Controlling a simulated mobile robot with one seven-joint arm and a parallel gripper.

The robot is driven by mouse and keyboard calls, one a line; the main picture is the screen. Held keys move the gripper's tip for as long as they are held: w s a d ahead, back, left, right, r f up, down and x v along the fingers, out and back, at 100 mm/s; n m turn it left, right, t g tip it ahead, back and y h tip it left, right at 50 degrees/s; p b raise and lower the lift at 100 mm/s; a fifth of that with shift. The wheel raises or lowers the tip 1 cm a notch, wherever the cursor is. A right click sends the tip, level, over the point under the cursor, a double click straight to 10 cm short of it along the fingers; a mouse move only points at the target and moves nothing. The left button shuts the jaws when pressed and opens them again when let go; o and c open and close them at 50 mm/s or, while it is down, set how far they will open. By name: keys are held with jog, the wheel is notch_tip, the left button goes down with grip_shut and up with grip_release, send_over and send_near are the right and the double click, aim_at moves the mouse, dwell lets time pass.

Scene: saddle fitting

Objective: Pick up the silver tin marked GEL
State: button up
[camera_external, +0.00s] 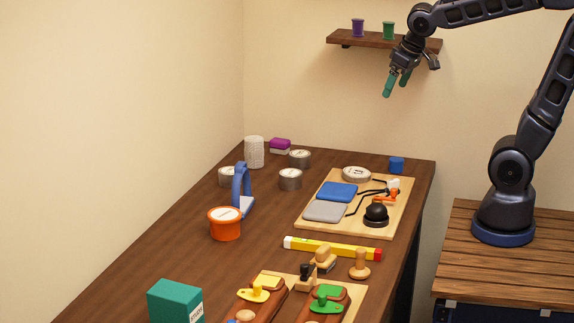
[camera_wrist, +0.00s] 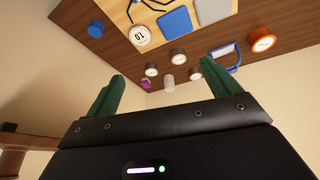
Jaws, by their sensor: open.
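In the external view two are near the middle of the far part, one front (camera_external: 290,180) and one behind (camera_external: 300,159). Another tin (camera_external: 228,177) is at the left, partly behind a blue stand. The lid markings are too small to read surely, so I cannot tell which is GEL. My gripper (camera_external: 396,84), with green fingers, is open and empty, high above and apart from the table's far right.
The board (camera_external: 391,229) holds blue and grey pads, black cords and a black knob. A wall shelf (camera_external: 345,40) is beside my gripper.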

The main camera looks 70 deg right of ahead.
jog(key=w+d+f+m+h, duration=0.1)
jog(key=w+d+f+m, duration=0.2)
jog(key=w, duration=0.6)
jog(key=m+g+h, duration=0.1)
jog(key=m, duration=0.3)
send_near(300, 153)
jog(key=x, duration=0.6)
jog(key=shift+s+d, duration=0.1)
jog(key=shift+s, duration=0.1)
jog(key=shift+a+x, duration=0.15)
jog(key=shift+x, duration=1.15)
jog(key=shift+a+x, duration=0.1)
jog(key=shift+x, duration=1.15)
jog(key=shift+f, duration=0.1)
jog(key=c, duration=1.2)
jog(key=shift+o, duration=0.2)
